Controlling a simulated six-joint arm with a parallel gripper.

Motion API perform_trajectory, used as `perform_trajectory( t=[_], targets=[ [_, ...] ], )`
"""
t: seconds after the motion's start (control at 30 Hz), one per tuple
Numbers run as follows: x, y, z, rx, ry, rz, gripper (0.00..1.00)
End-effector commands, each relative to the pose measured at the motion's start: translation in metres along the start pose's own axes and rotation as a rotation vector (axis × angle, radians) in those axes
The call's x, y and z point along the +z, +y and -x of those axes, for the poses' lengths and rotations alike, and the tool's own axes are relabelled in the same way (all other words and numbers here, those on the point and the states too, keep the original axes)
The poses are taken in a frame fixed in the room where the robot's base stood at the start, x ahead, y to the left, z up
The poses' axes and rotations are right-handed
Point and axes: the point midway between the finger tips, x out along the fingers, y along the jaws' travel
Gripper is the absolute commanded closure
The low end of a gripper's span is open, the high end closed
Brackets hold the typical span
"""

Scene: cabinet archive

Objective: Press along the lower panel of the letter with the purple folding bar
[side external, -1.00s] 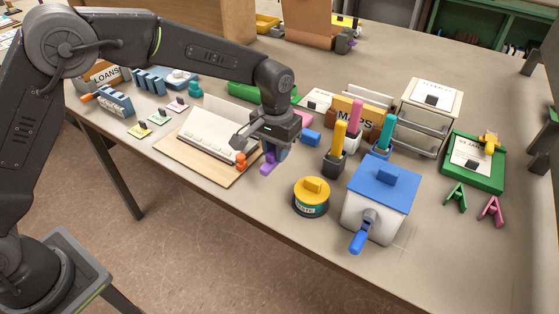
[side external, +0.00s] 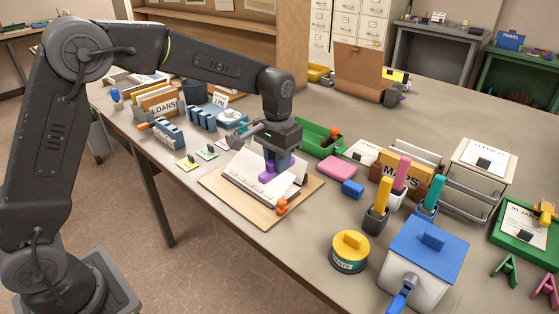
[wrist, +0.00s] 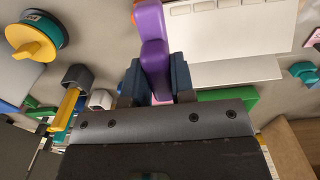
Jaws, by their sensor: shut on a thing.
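My gripper (side external: 277,157) is shut on the purple folding bar (side external: 268,172), which also shows between the fingers in the wrist view (wrist: 152,45). The white letter (side external: 246,178) lies on a wooden board (side external: 238,211), also visible in the wrist view (wrist: 230,30). The bar is over the right part of the letter in the side view, and my gripper hides some of the paper behind it. I cannot tell whether the bar touches the paper. Part of the letter seems raised behind the gripper.
A blue block (side external: 352,188) and pink block (side external: 337,170) lie right of the board. A green tray (side external: 320,138) is behind. A yellow-lidded tin (side external: 350,250), pen cups (side external: 377,218) and a blue-lidded box (side external: 430,250) stand at right. Small cards (side external: 188,163) lie left.

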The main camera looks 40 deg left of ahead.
Motion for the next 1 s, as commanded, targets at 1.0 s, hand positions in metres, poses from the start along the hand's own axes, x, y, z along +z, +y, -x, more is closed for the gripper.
perform_trajectory(
  t=[1.0],
  targets=[
    [-0.003, -0.038, -0.005, 0.0, 0.0, -1.184, 0.96]
  ],
)
